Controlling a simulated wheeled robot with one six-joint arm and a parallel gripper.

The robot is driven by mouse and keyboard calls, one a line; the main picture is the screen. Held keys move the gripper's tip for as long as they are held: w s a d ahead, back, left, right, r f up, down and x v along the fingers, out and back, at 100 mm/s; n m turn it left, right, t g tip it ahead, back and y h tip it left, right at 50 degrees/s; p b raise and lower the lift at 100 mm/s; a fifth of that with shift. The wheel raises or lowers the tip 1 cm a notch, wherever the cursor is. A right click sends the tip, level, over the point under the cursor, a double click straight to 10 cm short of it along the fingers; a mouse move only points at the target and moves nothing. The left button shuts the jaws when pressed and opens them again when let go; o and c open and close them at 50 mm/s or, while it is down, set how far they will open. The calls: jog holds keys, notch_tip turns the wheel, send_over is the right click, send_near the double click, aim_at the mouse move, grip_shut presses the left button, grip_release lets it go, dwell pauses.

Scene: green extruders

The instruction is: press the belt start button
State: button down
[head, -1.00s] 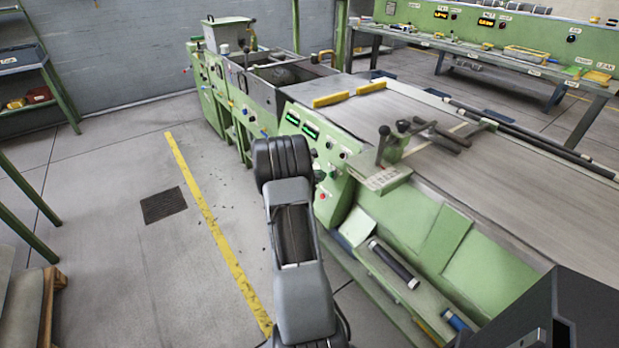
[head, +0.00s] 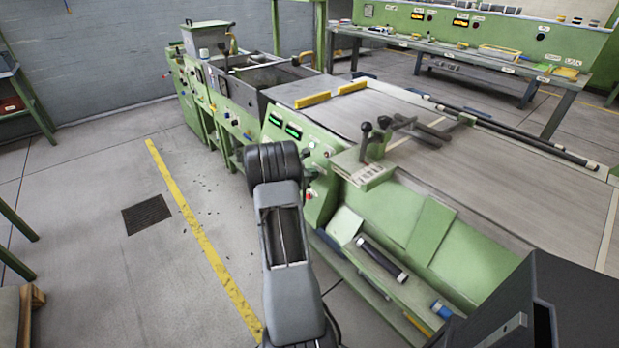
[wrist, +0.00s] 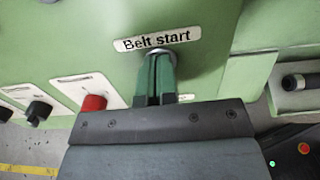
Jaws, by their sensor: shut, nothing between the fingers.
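The "Belt start" label (wrist: 157,40) is on the green panel (wrist: 75,35) at the top of the wrist view. My gripper (wrist: 158,62) points at the panel just below this label, its two greenish fingers together and empty. A grey, round rim (wrist: 176,52) shows around the fingertips, so the belt start button is mostly hidden behind them. Whether the fingertips touch or press it, I cannot tell. In the head view the machine's green control panel (head: 325,207) is beside my arm, which hides my gripper.
A red button (wrist: 93,103) and a black knob (wrist: 39,111) sit left of my fingers in the wrist view. The wide conveyor belt (head: 480,165) lies right of the panel. The floor left of the yellow line (head: 200,240) is mostly clear around a dark grate (head: 147,215).

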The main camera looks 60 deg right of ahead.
jog(key=shift+s+d+f, duration=0.15)
jog(key=shift+s+d, duration=0.15)
jog(key=shift+w+a+r, duration=0.2)
jog(key=shift+a+r, duration=0.05)
jog(key=shift+a, duration=0.2)
jog(key=p+v, duration=0.1)
jog(key=v, duration=1.2)
jog(key=shift+w, duration=0.25)
jog(key=shift+r, duration=0.1)
